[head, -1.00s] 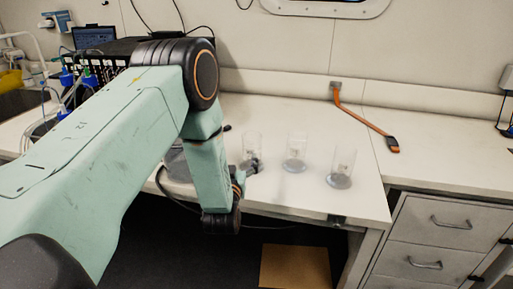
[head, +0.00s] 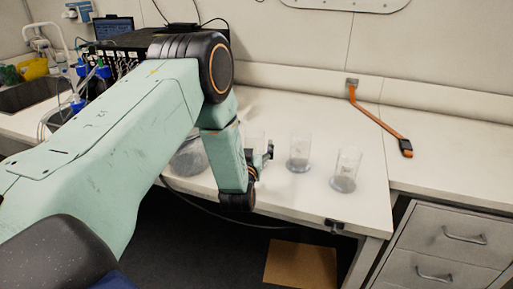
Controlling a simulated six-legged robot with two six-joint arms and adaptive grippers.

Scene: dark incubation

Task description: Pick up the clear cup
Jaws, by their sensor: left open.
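Clear cups stand upright on the white bench. The right one (head: 345,171) is near the front edge, and the middle one (head: 299,152) is to its left. A third clear cup (head: 256,137) is mostly hidden behind my left gripper. My left gripper (head: 268,154) is open, just above the bench at the left cup and left of the middle cup. Whether its fingers are around or in front of the left cup cannot be told. My right gripper is not in view.
The white bench (head: 300,205) has free room to the right of the cups. Drawers (head: 450,240) stand at the lower right. A dark rack with cables (head: 135,60) stands at the back left.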

